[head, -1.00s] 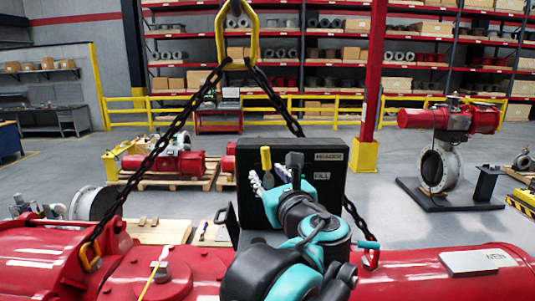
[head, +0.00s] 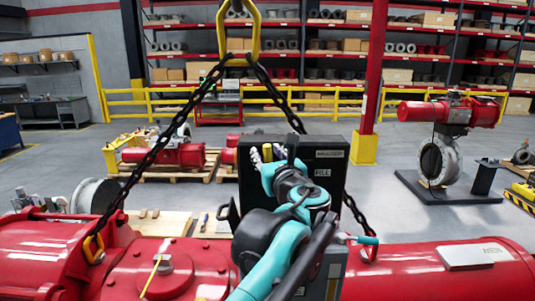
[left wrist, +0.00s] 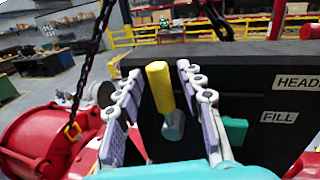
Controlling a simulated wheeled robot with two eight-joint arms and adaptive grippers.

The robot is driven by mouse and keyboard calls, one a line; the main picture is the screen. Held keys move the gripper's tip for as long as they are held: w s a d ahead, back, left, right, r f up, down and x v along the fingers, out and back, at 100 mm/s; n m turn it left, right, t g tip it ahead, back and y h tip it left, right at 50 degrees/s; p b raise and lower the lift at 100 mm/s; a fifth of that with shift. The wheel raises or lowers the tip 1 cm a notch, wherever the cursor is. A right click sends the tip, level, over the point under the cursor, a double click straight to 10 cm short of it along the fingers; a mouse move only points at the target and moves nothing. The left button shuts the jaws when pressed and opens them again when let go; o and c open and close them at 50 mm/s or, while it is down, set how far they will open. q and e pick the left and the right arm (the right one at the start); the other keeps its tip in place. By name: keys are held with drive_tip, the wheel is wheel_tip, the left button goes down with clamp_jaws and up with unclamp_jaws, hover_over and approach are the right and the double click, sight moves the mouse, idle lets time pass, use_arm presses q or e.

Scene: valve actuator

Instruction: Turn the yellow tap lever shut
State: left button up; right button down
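The yellow tap lever (left wrist: 159,88) stands upright in front of a black panel (left wrist: 255,75) in the left wrist view, with a grey metal stem below it. My left gripper (left wrist: 160,70) is open, with one finger on each side of the lever and visible gaps between. In the head view my left gripper (head: 267,155) is at the black panel's (head: 335,190) left part, and the hand and arm largely hide the lever. My right gripper is not in view.
A teal handle (left wrist: 235,130) sits on the panel right of the fingers, near the FILL label (left wrist: 280,117). Black chains (head: 160,155) hang from a yellow ring (head: 238,35) on both sides of the panel. A red cylinder body (head: 435,270) lies in front.

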use_arm(q)
drive_tip(key=shift+d, duration=0.1)
clamp_jaws()
